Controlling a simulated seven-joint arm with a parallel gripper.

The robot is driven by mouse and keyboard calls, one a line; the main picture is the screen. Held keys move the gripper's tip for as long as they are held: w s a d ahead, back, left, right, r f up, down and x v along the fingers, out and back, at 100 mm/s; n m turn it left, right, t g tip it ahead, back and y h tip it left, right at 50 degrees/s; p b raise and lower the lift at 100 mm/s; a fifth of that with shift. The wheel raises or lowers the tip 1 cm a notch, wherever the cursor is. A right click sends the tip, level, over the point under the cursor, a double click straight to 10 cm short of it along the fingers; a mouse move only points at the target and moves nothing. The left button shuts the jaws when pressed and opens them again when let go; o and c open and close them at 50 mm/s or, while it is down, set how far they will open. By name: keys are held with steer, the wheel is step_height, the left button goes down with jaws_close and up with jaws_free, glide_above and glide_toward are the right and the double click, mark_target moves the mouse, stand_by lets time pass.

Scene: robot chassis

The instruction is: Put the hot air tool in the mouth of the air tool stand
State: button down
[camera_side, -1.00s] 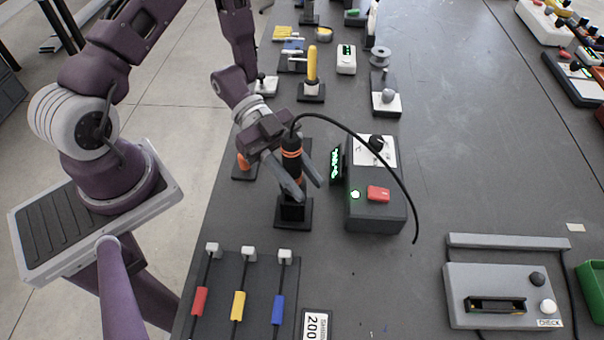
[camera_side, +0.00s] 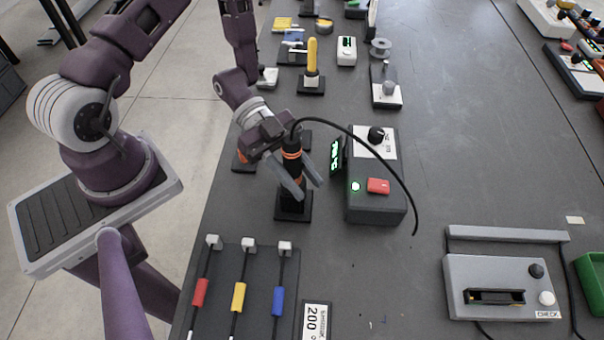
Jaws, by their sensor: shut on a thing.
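The hot air tool (camera_side: 291,147) is a black upright cylinder with orange rings, and a black cable arches from its top to the right. My gripper (camera_side: 308,189) is shut on it, with one grey finger on either side. The air tool stand (camera_side: 293,211) is a small black block on a flat base, directly below the tool. The tool's lower end is hidden by the fingers and dark against the stand, so I cannot tell whether it is inside the mouth.
A control box (camera_side: 375,205) with a red button and lit display stands just right of the stand. A panel (camera_side: 225,310) with red, yellow and blue sliders lies in front. A yellow-handled tool (camera_side: 312,62) stands behind. The right middle of the table is clear.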

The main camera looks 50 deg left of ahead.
steer(key=shift+f, duration=0.45)
steer(key=c, duration=1)
jaws_free()
steer(key=v, duration=0.7)
steer(key=shift+r, duration=0.1)
step_height(320, 180, up, 10)
